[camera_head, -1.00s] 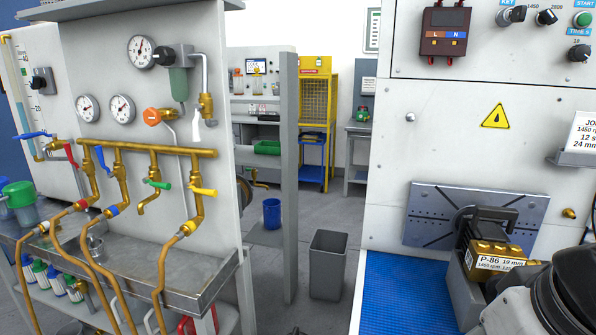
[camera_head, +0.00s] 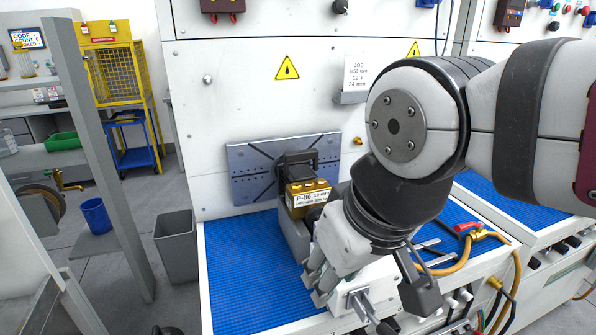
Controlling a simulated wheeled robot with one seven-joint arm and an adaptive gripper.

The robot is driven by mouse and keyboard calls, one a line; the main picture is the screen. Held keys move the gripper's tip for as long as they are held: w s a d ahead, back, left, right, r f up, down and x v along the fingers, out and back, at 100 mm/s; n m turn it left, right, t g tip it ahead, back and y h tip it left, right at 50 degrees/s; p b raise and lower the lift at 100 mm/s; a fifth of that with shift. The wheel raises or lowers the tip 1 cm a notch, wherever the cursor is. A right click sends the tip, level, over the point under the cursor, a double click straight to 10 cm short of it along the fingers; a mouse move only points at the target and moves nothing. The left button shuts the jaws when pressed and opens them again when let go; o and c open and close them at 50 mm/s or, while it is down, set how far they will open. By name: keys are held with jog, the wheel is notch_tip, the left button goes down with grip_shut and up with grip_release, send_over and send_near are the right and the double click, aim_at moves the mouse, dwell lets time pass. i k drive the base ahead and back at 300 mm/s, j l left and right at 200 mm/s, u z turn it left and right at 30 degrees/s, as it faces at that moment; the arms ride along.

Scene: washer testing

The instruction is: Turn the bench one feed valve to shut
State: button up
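A valve with a red handle (camera_head: 467,227) and brass fittings sits on an orange hose at the right of the near blue-topped bench (camera_head: 245,275). I cannot tell whether it is the bench one feed valve, nor whether it is open or shut. My arm reaches in from the right over this bench. My gripper (camera_head: 316,280) is low in front of the pump labelled P-86 (camera_head: 308,198), left of the red handle and apart from it. Its fingers are partly hidden against pale parts behind, so their opening is unclear.
A grey slotted plate (camera_head: 250,165) stands behind the pump. A second blue-topped bench (camera_head: 520,205) adjoins on the right. A grey bin (camera_head: 176,247) and a grey post stand left. The bench's front left surface is clear.

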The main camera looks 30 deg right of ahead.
aim_at(459, 228)
jog(key=z, duration=1.5)
jog(key=j, duration=0.1)
